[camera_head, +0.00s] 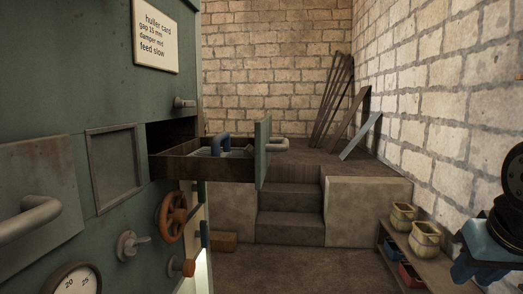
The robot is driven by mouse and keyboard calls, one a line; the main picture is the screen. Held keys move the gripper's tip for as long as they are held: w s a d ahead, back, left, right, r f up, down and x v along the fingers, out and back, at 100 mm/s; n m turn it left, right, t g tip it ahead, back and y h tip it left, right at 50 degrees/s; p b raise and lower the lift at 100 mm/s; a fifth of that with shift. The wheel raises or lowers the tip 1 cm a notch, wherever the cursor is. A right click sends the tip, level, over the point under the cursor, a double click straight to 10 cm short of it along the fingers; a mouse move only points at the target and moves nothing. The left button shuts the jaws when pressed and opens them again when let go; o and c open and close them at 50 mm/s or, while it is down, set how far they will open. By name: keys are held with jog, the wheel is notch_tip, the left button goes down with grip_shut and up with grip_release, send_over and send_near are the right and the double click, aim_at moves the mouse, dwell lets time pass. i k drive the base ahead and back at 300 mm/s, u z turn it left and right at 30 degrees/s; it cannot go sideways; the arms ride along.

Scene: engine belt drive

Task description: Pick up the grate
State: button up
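A drawer (205,168) stands pulled out of the green machine on the left. Its green front panel (262,152) faces right and carries a grey handle (278,145). Inside the drawer lies a flat grey piece with a blue arched handle (220,141), which looks like the grate. Only its upper part shows above the drawer's side wall; the rest is hidden. Black and blue parts at the right edge look like my own arm, far from the drawer. I see no gripper fingers.
An orange handwheel (172,217) and knobs stick out of the machine below the drawer. Steps (290,213) and a raised platform lie behind. A low shelf (403,262) with baskets stands along the right wall. The floor between (300,268) is clear.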

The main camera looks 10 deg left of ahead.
aim_at(215, 150)
jog(key=z, duration=0.3)
jog(key=i, duration=2)
